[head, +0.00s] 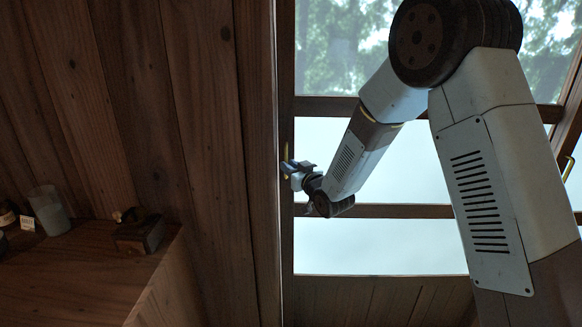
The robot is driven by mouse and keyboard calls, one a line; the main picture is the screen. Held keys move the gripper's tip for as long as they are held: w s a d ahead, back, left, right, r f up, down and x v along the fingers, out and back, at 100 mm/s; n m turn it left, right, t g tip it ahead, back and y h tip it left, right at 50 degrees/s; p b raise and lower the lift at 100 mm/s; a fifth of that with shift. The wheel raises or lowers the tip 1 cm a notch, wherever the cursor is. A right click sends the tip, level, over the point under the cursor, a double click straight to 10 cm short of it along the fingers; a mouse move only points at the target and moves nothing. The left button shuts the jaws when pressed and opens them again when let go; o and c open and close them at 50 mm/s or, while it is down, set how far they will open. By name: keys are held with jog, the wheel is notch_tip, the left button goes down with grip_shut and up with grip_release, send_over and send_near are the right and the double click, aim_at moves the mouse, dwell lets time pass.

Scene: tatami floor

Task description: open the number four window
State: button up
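A wood-framed window (410,211) with several glass panes fills the middle and right of the head view. No number shows on it, so I cannot tell whether it is number four. A thin brass-coloured handle (286,153) is on its left upright. My gripper (290,167) is at this upright, just at the lower part of the handle. It is small and dark here, so I cannot tell whether its fingers are apart, shut or touching the handle. My arm hides part of the panes.
A dark plank wall fills the left. A wooden shelf (85,270) at lower left bears a small wooden box (139,236), a frosted glass (49,211) and a dark bottle (8,215). Another brass handle (568,168) is on a frame at far right.

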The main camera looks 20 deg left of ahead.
jog(key=shift+w+a, duration=0.45)
jog(key=shift+a, duration=0.05)
jog(key=shift+c, duration=0.2)
grip_shut()
jog(key=shift+d, duration=0.1)
